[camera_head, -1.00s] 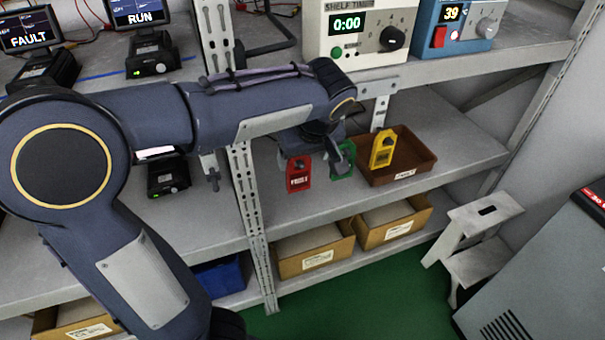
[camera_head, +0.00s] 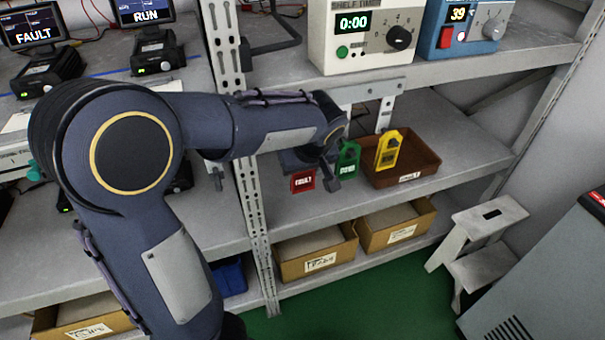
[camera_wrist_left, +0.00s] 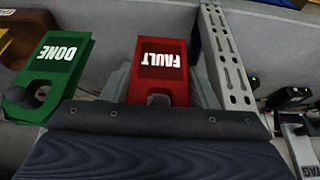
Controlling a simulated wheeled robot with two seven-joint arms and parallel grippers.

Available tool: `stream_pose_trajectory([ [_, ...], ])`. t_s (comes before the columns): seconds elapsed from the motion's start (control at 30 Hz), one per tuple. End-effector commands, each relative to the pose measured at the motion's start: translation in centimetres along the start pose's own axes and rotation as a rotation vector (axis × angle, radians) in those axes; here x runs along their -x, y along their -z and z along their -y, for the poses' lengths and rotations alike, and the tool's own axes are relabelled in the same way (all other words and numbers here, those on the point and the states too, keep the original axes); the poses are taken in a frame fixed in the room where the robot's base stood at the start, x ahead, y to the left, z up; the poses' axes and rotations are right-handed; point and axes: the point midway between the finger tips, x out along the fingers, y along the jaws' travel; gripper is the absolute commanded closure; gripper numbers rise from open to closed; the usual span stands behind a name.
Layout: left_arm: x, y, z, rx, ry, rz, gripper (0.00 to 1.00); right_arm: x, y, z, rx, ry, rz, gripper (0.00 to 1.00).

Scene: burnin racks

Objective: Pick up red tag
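The red tag (camera_head: 302,182), marked FAULT, stands on the middle shelf, left of the green tag. In the camera_head view my left gripper (camera_head: 318,172) is right at it and hides its upper part. In the left wrist view the red tag (camera_wrist_left: 162,62) is between the two grey fingers of my left gripper (camera_wrist_left: 162,85), one on each side. The fingers look spread, with no clear grip on the tag; where they end is partly hidden. My right gripper is not in view.
The green DONE tag (camera_head: 348,158) stands close on the right; it also shows in the left wrist view (camera_wrist_left: 52,75). A yellow tag (camera_head: 388,150) stands in a brown tray (camera_head: 425,160). A perforated rack post (camera_head: 250,190) is close on the left. Cardboard bins (camera_head: 318,262) sit below.

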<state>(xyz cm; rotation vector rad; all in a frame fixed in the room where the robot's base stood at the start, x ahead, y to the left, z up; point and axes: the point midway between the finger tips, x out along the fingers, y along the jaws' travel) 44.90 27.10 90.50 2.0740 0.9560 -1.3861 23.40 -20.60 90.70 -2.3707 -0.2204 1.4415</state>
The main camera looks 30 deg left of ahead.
Motion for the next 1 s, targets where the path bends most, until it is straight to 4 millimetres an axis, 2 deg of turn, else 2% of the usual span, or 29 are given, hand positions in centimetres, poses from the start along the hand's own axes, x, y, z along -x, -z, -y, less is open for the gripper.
stream_pose_trajectory([
  [0.03,0.0,0.0,0.0,0.000,0.000,0.000,0.53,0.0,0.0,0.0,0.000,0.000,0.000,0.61],
  [0.2,0.0,0.0,0.0,0.000,0.000,0.000,0.74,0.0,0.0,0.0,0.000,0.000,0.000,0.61],
  [0.47,0.1,0.1,0.0,0.000,-0.001,0.000,0.75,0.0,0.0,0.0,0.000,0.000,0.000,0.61],
  [0.67,1.5,0.7,-0.1,0.001,-0.003,-0.002,0.75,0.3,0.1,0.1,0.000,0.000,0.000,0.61],
  [0.87,2.7,-2.4,-0.1,-0.007,-0.003,0.000,0.75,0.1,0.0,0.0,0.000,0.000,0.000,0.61],
  [1.0,3.8,-5.3,-0.1,-0.007,-0.004,-0.001,0.75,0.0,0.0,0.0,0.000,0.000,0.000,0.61],
])
